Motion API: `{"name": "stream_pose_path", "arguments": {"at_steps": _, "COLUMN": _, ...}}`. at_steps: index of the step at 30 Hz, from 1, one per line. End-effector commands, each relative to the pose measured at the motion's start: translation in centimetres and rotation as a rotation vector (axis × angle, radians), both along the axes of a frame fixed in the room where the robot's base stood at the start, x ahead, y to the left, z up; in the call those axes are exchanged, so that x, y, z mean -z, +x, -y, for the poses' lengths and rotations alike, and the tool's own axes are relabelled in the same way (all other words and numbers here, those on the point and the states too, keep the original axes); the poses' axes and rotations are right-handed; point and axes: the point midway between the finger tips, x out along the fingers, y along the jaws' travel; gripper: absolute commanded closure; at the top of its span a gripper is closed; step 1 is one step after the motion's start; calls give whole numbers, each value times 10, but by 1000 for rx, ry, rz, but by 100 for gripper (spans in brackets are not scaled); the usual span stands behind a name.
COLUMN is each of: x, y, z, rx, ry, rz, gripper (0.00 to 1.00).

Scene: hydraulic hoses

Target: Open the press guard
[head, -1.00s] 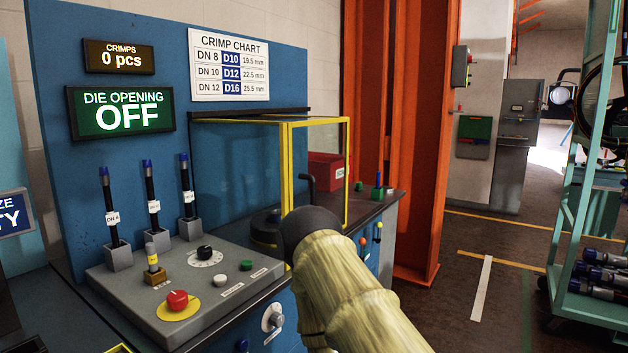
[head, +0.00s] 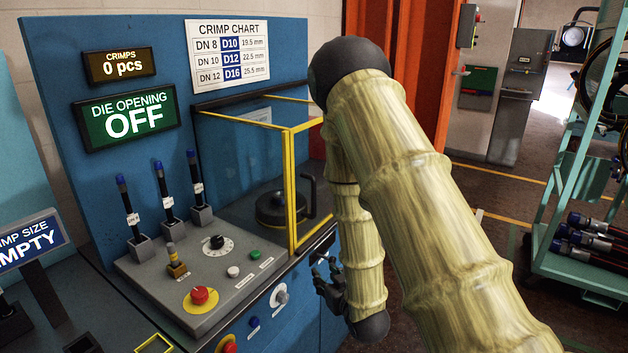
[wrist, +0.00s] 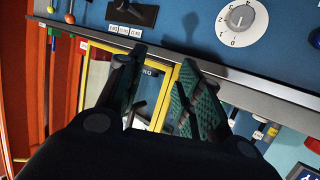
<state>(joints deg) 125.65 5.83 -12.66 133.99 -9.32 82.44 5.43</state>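The press guard (head: 291,190) is a clear box with a yellow frame on the blue press, right of the grey control panel. It looks closed, with a black round part (head: 278,208) behind its clear panes. My arm hides its right side. My gripper (head: 326,280) hangs low in front of the press's blue front, below and right of the guard's yellow corner. In the wrist view my gripper (wrist: 162,62) is open, with green-padded fingers apart and nothing between them. The guard's yellow frame (wrist: 177,80) shows beyond the fingers, apparently untouched.
A white dial (wrist: 241,20) sits on the blue front close to my gripper. A teal rack (head: 575,262) with hoses stands at the right. Floor between is clear.

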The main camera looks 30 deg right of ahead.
Motion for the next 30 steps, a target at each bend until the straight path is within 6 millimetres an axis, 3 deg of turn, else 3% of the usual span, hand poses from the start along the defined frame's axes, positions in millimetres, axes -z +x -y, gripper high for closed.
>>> {"name": "stream_pose_path", "arguments": {"at_steps": 1, "x": -38, "y": 8, "z": 4, "rx": 0, "ry": -3, "rz": 45, "gripper": 65}}
{"name": "stream_pose_path", "arguments": {"at_steps": 3, "x": -73, "y": 16, "z": 10, "rx": -2, "ry": -7, "rz": 105, "gripper": 65}}
{"name": "stream_pose_path", "arguments": {"at_steps": 6, "x": -116, "y": 24, "z": 16, "rx": -7, "ry": -13, "rz": 178, "gripper": 65}}
{"name": "stream_pose_path", "arguments": {"at_steps": 10, "x": -155, "y": 31, "z": 21, "rx": -10, "ry": -19, "rz": 249, "gripper": 65}}
{"name": "stream_pose_path", "arguments": {"at_steps": 15, "x": -175, "y": 35, "z": 25, "rx": -13, "ry": -21, "rz": 290, "gripper": 65}}
{"name": "stream_pose_path", "arguments": {"at_steps": 20, "x": -176, "y": 45, "z": 26, "rx": -14, "ry": -22, "rz": 293, "gripper": 65}}
{"name": "stream_pose_path", "arguments": {"at_steps": 30, "x": -178, "y": 98, "z": 29, "rx": -14, "ry": -22, "rz": 293, "gripper": 65}}
